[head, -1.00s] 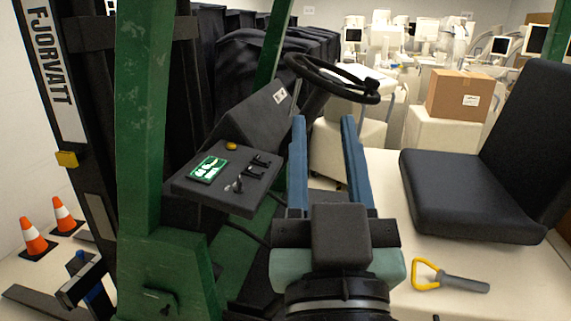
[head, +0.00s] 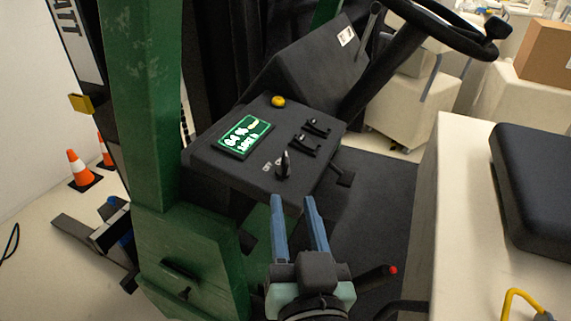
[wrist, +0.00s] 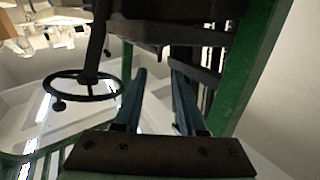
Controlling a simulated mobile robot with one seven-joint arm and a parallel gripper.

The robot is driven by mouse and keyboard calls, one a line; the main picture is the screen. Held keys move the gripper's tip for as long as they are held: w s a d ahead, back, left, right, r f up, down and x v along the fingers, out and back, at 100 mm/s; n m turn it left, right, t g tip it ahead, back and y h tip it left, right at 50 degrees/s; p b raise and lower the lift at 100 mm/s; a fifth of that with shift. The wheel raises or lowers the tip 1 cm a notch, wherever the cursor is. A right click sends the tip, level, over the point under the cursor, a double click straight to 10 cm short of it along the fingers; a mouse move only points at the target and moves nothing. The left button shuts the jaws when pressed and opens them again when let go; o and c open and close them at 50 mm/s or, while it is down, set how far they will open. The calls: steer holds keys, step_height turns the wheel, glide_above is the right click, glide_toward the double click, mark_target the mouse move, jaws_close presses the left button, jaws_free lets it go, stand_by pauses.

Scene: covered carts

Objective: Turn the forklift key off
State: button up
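The forklift's dark control panel (head: 225,167) sits left of centre in the head view. The small dark key (head: 285,165) stands up near the panel's front edge, beside a small printed label. A lit green display (head: 243,137) lies to its left. My gripper (head: 291,200) is open and empty, its two blue fingers pointing up at the panel, just below and in front of the key. They look apart from the key. In the wrist view my gripper (wrist: 155,75) is also open; I cannot make out the key there.
Black levers (head: 312,136) and a yellow button (head: 278,101) are also on the panel. A green post (head: 150,100) rises at left. The steering wheel (head: 440,25) and black seat (head: 535,190) are at right. A red-tipped lever (head: 375,278) stands right of my gripper.

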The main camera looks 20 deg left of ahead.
mark_target(287, 168)
steer(key=p+x, duration=0.3)
steer(key=x, duration=0.6)
steer(key=shift+w, duration=0.2)
steer(key=shift+w+a, duration=0.35)
steer(key=shift+w, duration=0.2)
steer(key=shift+c, duration=0.3)
jaws_close()
